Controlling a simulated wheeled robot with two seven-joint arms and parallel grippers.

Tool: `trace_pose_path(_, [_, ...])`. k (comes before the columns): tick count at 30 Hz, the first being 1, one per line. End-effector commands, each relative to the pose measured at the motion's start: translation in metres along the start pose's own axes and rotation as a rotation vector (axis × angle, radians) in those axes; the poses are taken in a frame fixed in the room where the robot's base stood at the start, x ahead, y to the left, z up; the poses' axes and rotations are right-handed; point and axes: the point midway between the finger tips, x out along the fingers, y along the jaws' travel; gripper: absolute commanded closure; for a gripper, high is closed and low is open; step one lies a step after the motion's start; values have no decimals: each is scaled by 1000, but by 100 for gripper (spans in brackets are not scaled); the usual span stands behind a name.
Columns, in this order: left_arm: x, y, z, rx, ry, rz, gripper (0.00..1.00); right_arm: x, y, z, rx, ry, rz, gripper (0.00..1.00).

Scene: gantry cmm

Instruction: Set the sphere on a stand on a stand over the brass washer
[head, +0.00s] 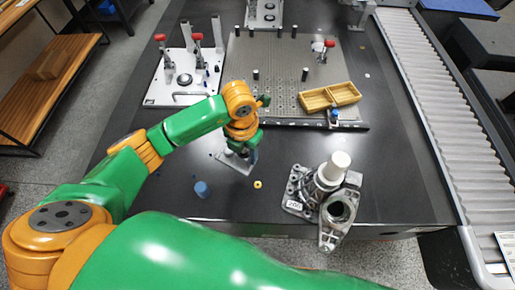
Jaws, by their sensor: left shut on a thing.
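The brass washer (258,184) lies flat on the dark table, with nothing seen on it. My left gripper (238,157) is low over the table, up and left of the washer and apart from it. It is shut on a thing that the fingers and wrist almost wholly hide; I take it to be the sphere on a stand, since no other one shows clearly. Whether the held thing touches the table cannot be told. My right gripper is not in view.
A blue cylinder (201,188) stands left of the washer. A grey casting (337,211) with a white cylinder (333,166) is at right. Behind are a perforated plate (285,60), a wooden tray (331,96) and a white clamp fixture (160,92). Bare table surrounds the washer.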

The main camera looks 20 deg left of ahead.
Motion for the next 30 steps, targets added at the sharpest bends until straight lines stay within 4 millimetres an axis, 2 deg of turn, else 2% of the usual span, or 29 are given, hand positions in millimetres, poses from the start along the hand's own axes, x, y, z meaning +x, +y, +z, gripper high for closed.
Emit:
trace_pose_path(3, [8, -2, 11, -386, 1, -4, 100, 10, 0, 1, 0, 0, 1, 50])
trace_pose_path(12, [18, -8, 33, -1403, 20, 3, 100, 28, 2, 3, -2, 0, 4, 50])
trace_pose_path(15, [21, -10, 38, -1686, 26, 9, 100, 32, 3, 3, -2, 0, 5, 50])
trace_pose_path(18, [22, -11, 42, -1897, 31, 15, 100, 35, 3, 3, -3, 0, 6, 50])
trace_pose_path(22, [23, -13, 44, -2039, 34, 21, 100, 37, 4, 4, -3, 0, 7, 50])
trace_pose_path(30, [35, -13, 43, -2058, 35, 22, 100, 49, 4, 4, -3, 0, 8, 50])
